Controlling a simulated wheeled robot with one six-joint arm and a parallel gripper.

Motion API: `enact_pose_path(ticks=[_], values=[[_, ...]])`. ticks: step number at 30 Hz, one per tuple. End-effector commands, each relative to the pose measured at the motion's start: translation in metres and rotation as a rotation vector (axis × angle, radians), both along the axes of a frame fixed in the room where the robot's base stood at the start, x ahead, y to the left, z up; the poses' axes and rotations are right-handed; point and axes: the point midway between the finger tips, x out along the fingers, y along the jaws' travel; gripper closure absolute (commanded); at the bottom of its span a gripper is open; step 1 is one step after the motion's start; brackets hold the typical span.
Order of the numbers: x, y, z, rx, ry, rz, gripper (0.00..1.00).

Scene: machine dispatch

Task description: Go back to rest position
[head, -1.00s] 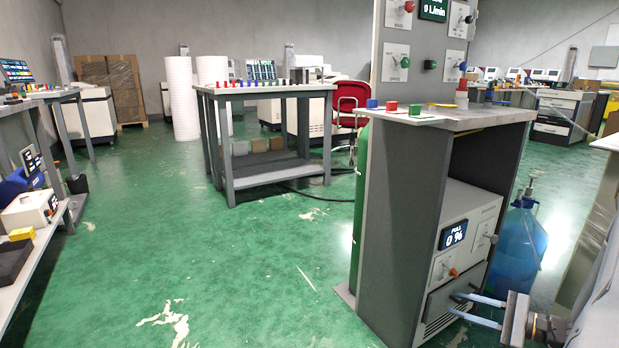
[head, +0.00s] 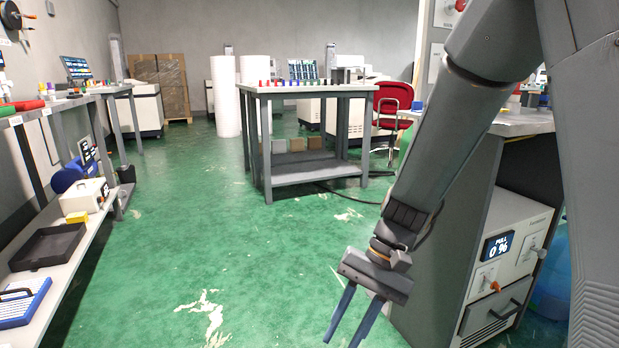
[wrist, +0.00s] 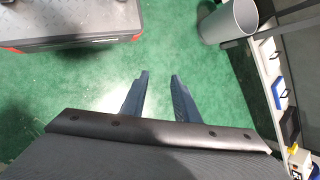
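My gripper (head: 345,318) hangs over the green floor at the lower middle of the head view, with its two fingers pointing down. The fingers are apart with nothing between them. In the wrist view the gripper (wrist: 158,75) also shows two separate fingers with only green floor between and beyond them. My arm crosses the right side of the head view and hides part of the grey machine stand (head: 478,205) with the "PULL 0 %" display (head: 497,246).
A low shelf (head: 60,268) with a black tray (head: 48,247) stands at the left. A grey table (head: 318,88) stands ahead. A grey bin (wrist: 228,22) shows at the wrist view's top right, a dark cabinet (wrist: 75,22) at top left. The floor between is clear.

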Motion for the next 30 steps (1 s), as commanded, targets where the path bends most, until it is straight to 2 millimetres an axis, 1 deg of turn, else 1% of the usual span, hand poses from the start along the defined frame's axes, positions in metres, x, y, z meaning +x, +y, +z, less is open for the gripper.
enact_pose_path(ticks=[1,6,9,12,18,24,29,30], values=[[-0.014,0.014,0.007,-0.033,-0.038,0.081,0.72],[-0.055,0.041,0.022,-0.126,-0.178,0.317,0.72],[-0.074,0.051,0.029,-0.162,-0.260,0.435,0.72],[-0.087,0.059,0.034,-0.182,-0.323,0.520,0.72],[-0.105,0.069,0.041,-0.199,-0.420,0.641,0.72],[-0.119,0.076,0.047,-0.204,-0.499,0.733,0.72],[-0.129,0.082,0.052,-0.202,-0.557,0.796,0.72],[-0.127,0.078,0.057,-0.207,-0.549,0.782,0.72]])
